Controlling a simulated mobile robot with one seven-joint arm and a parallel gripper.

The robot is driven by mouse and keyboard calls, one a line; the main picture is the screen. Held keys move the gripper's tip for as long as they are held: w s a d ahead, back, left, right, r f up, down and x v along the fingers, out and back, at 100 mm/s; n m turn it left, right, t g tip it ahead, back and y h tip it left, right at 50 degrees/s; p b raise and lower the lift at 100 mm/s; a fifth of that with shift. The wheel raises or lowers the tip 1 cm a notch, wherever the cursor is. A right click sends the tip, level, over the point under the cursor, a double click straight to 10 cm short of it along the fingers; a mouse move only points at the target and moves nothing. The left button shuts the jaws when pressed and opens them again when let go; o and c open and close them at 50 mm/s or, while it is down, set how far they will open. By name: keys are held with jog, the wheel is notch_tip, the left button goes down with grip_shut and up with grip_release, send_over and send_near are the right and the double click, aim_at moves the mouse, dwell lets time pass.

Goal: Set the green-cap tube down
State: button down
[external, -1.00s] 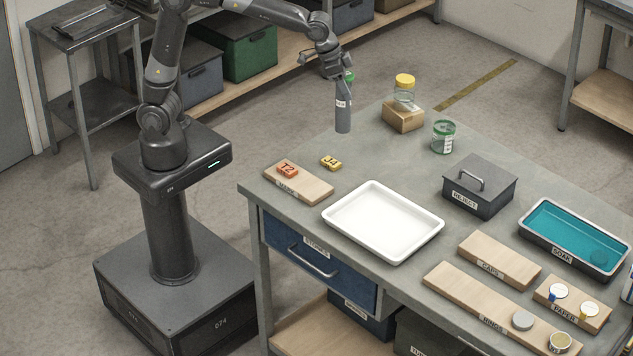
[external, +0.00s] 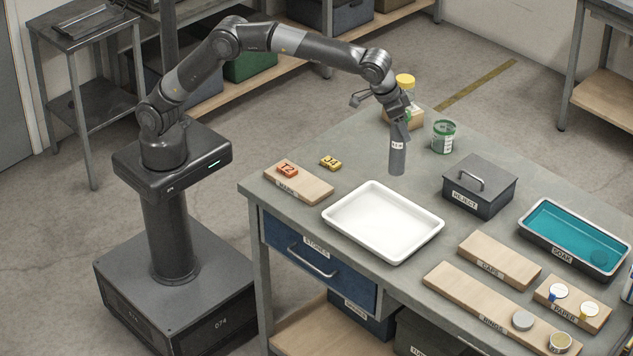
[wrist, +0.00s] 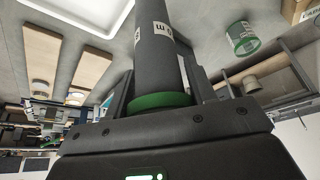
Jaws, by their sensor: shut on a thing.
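The green-cap tube (external: 397,157) is a dark grey cylinder with a white label, hanging upright, cap end up, from my gripper (external: 402,122). In the external view it appears above the bench, behind the white tray. In the wrist view the tube (wrist: 158,50) runs away from the jaws, with its green cap (wrist: 160,101) between the fingers. My gripper (wrist: 160,95) is shut on the tube near its cap. The exact height of the tube's lower end over the bench is hard to tell.
A white tray (external: 345,226) lies in front. Yellow (external: 331,163) and orange (external: 287,170) tags lie left. Bench surface around the tray's back edge is clear.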

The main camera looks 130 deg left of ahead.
jog(key=a+f, duration=1)
jog(key=a, duration=0.1)
jog(key=shift+w+f, duration=0.15)
jog(key=shift+f, duration=0.25)
jog(key=c, duration=0.6)
grip_release()
jog(key=v, duration=1.2)
jog(key=shift+r, duration=0.2)
